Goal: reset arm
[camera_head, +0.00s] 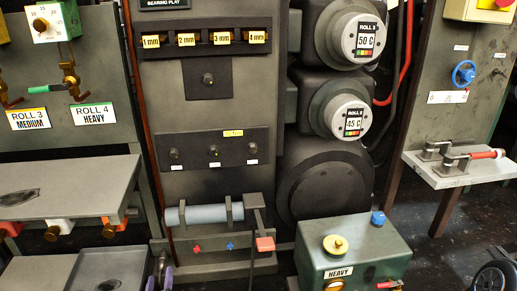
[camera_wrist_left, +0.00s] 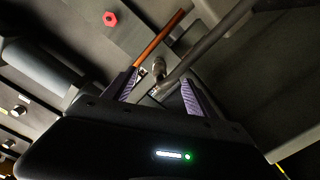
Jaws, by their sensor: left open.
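My left gripper (camera_head: 160,281) shows at the bottom edge of the head view, below the grey-blue roller (camera_head: 205,214). Only its purple-padded fingertips show there. In the left wrist view the left gripper (camera_wrist_left: 160,91) is open, with its two purple pads apart and nothing held between them. A small metal fitting (camera_wrist_left: 158,67) lies just beyond the fingertips; I cannot tell whether they touch it. My right gripper is not in view.
A green box (camera_head: 350,250) stands at lower right. A grey bench (camera_head: 70,190) and tray (camera_head: 95,272) are at left. Lever handles on a shelf (camera_head: 465,170) stick out at right. An orange pipe (camera_wrist_left: 160,38) passes near the left gripper. Dark floor (camera_head: 435,255) shows right of the green box.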

